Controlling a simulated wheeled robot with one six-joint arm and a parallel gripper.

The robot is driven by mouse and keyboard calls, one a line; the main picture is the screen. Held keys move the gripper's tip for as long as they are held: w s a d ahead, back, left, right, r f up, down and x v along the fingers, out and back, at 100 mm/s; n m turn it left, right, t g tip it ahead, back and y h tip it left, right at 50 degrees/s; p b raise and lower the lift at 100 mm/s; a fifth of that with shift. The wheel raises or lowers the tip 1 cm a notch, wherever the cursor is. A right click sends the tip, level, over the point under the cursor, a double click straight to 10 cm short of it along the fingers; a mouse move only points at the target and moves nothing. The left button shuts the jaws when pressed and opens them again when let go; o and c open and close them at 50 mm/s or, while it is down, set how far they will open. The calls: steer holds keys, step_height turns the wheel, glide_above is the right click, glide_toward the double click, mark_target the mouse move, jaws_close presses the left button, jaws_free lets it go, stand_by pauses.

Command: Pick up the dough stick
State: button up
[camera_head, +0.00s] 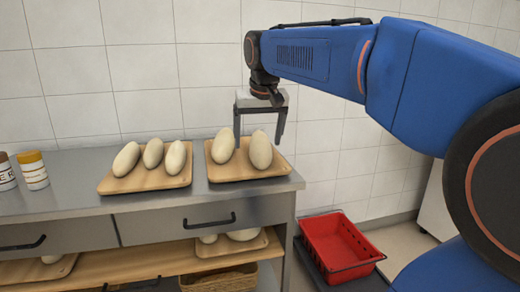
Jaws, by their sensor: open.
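Several pale, oval dough sticks lie on two wooden boards on the steel counter. The right board (222,178) holds two, a left dough stick (223,146) and a right dough stick (261,151). The left board (118,186) holds three: a left one (126,159), a middle one (153,153) and a right one (175,158). My gripper (257,141) is open and points down over the right board. Nothing is held.
Two jars (33,170) stand at the counter's left end. Drawers with handles (209,221) are below the counter top. A lower shelf (180,261) holds boards with more dough. A red crate (339,243) sits right of the counter. A tiled wall is behind.

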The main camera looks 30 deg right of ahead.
steer(key=m, duration=0.2)
glide_toward(260, 139)
step_height(260, 139, up, 5)
steer(key=s+a, duration=0.2)
steer(key=shift+g+h, duration=0.3)
steer(key=x, duration=1.1)
steer(key=shift+w+f, duration=0.25)
steer(key=shift+w, duration=0.15)
steer(key=shift+d+x, duration=0.15)
steer(key=shift+x, duration=1.25)
steer(key=shift+d+x, duration=0.2)
steer(key=shift+x, duration=1.2)
steer(key=shift+s, duration=0.1)
steer(key=c, duration=1.5)
steer(key=shift+r, duration=0.1)
